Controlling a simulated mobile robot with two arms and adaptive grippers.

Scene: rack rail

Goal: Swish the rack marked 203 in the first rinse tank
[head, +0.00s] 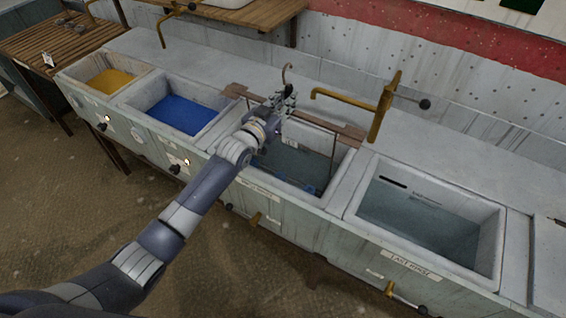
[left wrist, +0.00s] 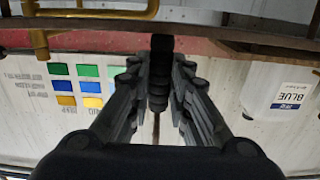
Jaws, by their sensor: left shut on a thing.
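My left gripper (head: 284,104) is over the third tank, the one left of the tank labelled last rinse. In the left wrist view my gripper (left wrist: 160,85) is shut on a dark ribbed grip (left wrist: 158,62), which I take to be the rack's handle. A hook (head: 287,72) rises above the gripper. A thin upright rod (head: 333,150) and small blue pieces (head: 308,188) show in the third tank (head: 342,172), low near the grey liquid. My arm hides part of this tank and most of the rack. I cannot read the number 203. My right gripper is not in view.
A brown rail (head: 345,130) spans the back of the third tank. Brass taps (head: 384,105) stand behind the tanks. The yellow tank (head: 108,80) and blue tank (head: 182,113) lie left. The last rinse tank (head: 425,222) at right looks clear of racks.

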